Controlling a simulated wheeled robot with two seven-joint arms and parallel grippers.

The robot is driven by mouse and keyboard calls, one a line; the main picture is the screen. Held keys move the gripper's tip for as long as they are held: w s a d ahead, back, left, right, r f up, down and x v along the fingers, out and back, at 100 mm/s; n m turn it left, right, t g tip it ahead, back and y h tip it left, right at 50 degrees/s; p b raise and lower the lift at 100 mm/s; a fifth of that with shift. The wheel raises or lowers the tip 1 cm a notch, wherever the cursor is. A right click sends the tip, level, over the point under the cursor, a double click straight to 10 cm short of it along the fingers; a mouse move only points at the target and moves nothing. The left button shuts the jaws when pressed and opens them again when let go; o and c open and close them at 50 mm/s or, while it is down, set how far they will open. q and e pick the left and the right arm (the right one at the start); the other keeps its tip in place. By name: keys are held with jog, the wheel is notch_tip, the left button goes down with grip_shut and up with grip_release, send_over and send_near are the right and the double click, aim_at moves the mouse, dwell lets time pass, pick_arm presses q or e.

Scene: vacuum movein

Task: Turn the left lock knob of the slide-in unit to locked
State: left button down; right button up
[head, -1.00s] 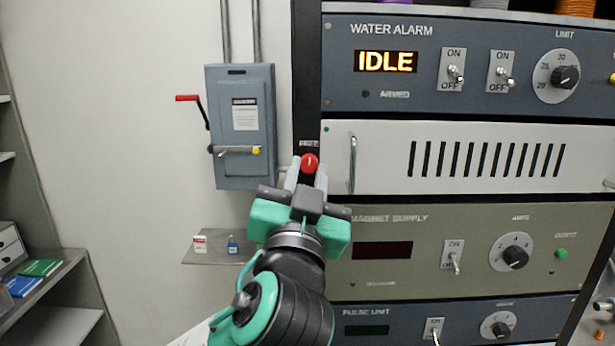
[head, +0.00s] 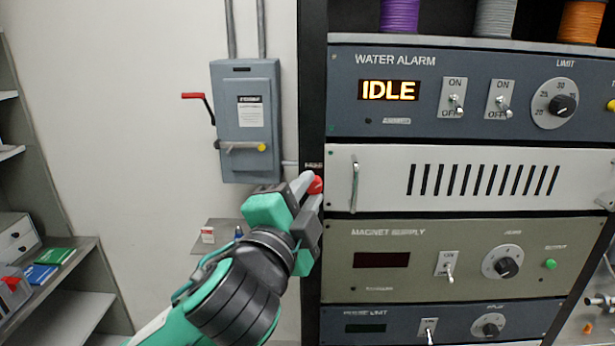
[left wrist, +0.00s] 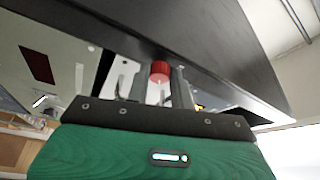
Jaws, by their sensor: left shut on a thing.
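The slide-in unit (head: 390,180) is the white panel with dark vent slots and a handle, set in the rack below the water alarm. Its left lock knob (head: 317,185) is red and sits at the panel's left side on the dark rack post. My left gripper (head: 309,187) is shut on this knob, and the wrist is rolled to a slant. In the left wrist view the red knob (left wrist: 160,71) shows between the two fingers (left wrist: 161,88). The fingers partly hide the knob, so its pointer mark cannot be read. My right gripper is not in view.
The water alarm (head: 440,92) above reads IDLE. The magnet supply (head: 400,232) and pulse unit (head: 385,313) sit below. A grey switch box (head: 245,120) with a red lever hangs on the wall at left. A small shelf (head: 215,249) sits beside my arm.

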pick_arm(q)
jog(key=m+g, duration=0.1)
jog(key=m, duration=0.2)
jog(key=shift+r+p, duration=0.2)
jog(key=shift+p, duration=0.2)
jog(key=shift+m+g+y, duration=0.3)
jog(key=shift+m+g, duration=0.3)
jog(key=shift+m, duration=1)
jog(key=c, duration=1.2)
grip_release()
jog(key=shift+r, duration=0.1)
